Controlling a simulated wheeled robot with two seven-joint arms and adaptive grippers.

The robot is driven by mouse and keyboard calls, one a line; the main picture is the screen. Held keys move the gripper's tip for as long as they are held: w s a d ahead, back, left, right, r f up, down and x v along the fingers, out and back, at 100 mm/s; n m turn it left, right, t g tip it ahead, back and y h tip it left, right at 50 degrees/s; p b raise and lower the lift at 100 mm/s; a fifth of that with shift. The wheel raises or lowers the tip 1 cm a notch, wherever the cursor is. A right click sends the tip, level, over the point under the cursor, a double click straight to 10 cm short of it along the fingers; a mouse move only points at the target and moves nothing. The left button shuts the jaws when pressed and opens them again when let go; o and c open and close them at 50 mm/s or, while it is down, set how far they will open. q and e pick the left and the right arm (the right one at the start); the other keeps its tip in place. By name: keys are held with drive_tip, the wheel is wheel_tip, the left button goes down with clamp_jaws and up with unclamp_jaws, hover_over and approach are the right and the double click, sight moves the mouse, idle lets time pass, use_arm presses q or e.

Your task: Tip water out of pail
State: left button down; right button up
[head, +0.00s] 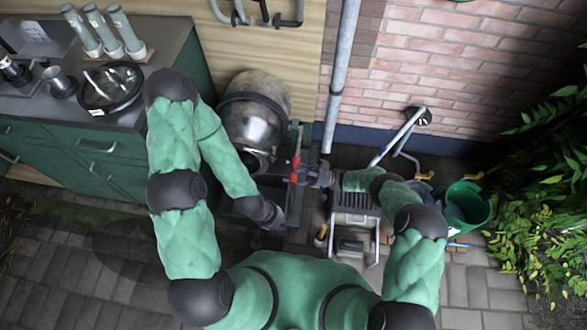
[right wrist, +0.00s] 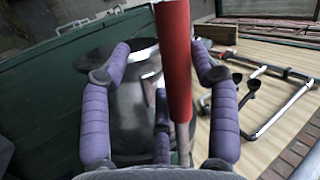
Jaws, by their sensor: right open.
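A green pail (head: 466,210) stands on the paving at the right, by the leaves. I cannot tell whether water is in it. A metal churn (head: 253,125) lies tilted in front of the wooden panel, its narrow end toward me; its metal body also shows in the right wrist view (right wrist: 135,95). My right gripper (head: 300,172) is at a red handle (head: 294,168). In the right wrist view my right gripper (right wrist: 160,85) has its purple fingers spread on both sides of the red handle (right wrist: 175,60). My left gripper (head: 270,218) is low, below the churn's narrow end; its fingers are unclear.
A slatted metal step or stand (head: 354,222) is between the churn and the pail. A grey pipe (head: 340,70) runs down the wall. A counter (head: 120,110) with a black basin (head: 110,87) stands left. Leaves (head: 550,200) crowd the right edge. Paving is open at lower left.

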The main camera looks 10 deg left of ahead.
drive_tip(key=shift+w+r, duration=0.1)
drive_tip(key=shift+r, duration=0.75)
drive_tip(key=s+d+f, duration=0.1)
drive_tip(key=d+f, duration=0.6)
drive_tip(key=d, duration=0.3)
drive_tip(key=shift+s+d, duration=0.2)
drive_tip(key=shift+s, duration=0.05)
idle(0.8)
idle(0.4)
